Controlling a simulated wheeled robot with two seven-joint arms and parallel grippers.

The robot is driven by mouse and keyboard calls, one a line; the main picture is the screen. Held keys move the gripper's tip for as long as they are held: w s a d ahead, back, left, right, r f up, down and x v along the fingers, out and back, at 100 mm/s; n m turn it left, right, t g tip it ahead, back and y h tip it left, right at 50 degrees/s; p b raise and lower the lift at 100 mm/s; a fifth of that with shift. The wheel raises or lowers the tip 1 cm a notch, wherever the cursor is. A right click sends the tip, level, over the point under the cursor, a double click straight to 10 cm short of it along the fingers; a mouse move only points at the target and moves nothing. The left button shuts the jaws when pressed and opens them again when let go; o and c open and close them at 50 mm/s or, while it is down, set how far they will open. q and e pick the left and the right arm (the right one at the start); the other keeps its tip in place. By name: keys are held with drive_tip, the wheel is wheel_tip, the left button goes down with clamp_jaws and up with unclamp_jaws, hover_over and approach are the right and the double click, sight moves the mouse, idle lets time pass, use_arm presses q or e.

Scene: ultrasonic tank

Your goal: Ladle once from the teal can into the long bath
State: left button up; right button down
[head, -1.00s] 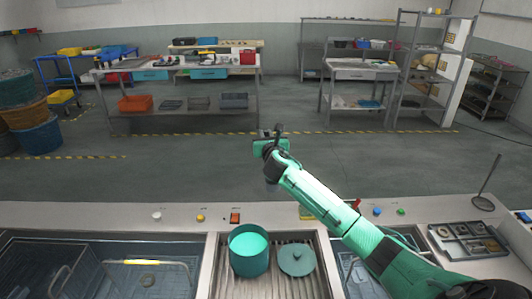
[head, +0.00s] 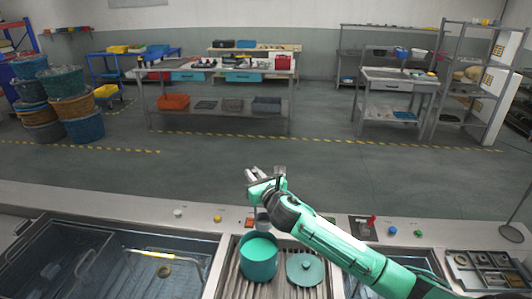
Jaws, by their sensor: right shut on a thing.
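The teal can (head: 259,272) stands open on a ribbed metal drainer at bottom centre, with teal inside. Its round teal lid (head: 305,268) lies beside it on the right. The long bath (head: 62,228) is the wide sunken basin on the left. My right gripper (head: 264,178) is above and beyond the can, shut on what seems to be the ladle; the arm hides most of it. A small dark grey cup (head: 262,220) shows below the gripper, just behind the can's far rim. My left gripper is out of view.
A wire basket (head: 88,262) and a bar with a yellow grip (head: 148,253) are in the left basin. A parts tray (head: 482,268) and thin rod stand at right.

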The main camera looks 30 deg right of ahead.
use_arm(q)
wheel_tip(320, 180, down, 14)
drive_tip(key=b, duration=1.4)
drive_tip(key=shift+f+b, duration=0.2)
drive_tip(key=shift+b, duration=0.15)
use_arm(e)
wheel_tip(320, 180, down, 19)
drive_tip(key=s+a+y, duration=0.1)
drive_tip(key=shift+a+n, duration=0.3)
drive_tip(key=shift+a, duration=0.1)
drive_tip(key=shift+s, duration=0.1)
use_arm(q)
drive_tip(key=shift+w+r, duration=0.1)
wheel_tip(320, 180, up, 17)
drive_tip(key=p, duration=1.7)
use_arm(e)
wheel_tip(320, 180, up, 18)
drive_tip(key=shift+f, duration=0.25)
